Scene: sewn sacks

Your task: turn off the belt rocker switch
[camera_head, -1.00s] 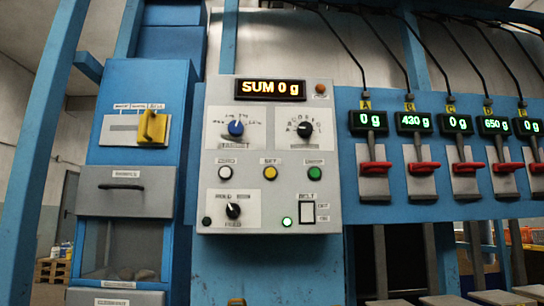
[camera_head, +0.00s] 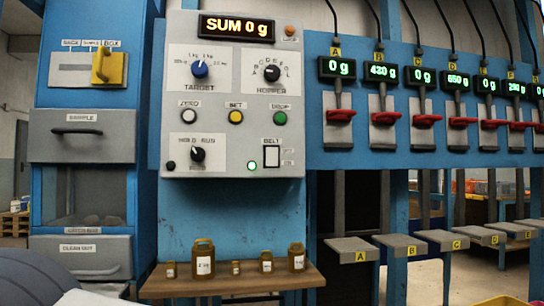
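The belt rocker switch (camera_head: 271,157) is a small white rocker in a dark frame, under the BELT label at the lower right of the grey control panel (camera_head: 225,140). Small text beside it is too small to read surely. A green lamp (camera_head: 252,165) just left of the switch is lit. Nothing covers the switch. Neither of my grippers is in view.
A wooden shelf (camera_head: 232,283) with several brass weights stands below the panel. Left is a blue cabinet with a yellow lever (camera_head: 108,66) and drawers. Right are red-handled gates (camera_head: 340,115) under weight displays, with lettered grey plates (camera_head: 352,249) below.

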